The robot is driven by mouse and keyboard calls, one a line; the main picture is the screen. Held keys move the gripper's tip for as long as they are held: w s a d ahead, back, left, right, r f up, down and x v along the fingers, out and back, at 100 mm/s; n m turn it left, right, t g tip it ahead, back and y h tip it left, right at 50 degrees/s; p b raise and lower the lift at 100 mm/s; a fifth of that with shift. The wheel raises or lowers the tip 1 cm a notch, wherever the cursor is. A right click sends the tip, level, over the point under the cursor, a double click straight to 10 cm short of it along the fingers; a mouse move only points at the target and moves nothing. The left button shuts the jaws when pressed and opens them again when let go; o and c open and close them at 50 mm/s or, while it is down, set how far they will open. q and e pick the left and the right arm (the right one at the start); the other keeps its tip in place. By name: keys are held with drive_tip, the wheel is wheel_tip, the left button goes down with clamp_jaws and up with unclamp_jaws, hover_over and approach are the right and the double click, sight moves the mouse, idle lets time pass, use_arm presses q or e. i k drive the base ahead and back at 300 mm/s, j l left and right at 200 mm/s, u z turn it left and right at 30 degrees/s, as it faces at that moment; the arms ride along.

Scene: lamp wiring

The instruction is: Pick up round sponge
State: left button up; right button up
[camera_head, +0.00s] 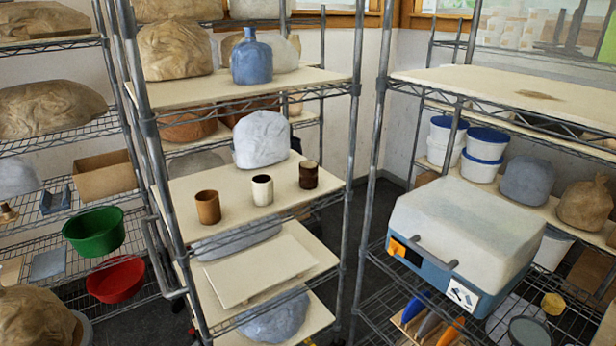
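A small yellow round object (553,304), which looks like the round sponge, sits at the lower right on a wire shelf, beside a dark round dish. It is too small to make out its texture. Neither of my grippers shows in the head view, so nothing can be seen of what they hold.
The right wire rack (371,312) holds a blue-and-white case (470,232) left of the yellow object. A dark round dish (529,331) and coloured upright pieces (431,322) are nearby. The middle rack holds three cups (262,190). Dark floor shows between the racks.

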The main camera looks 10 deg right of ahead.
sight(552, 304)
drive_tip(key=z, duration=1.9)
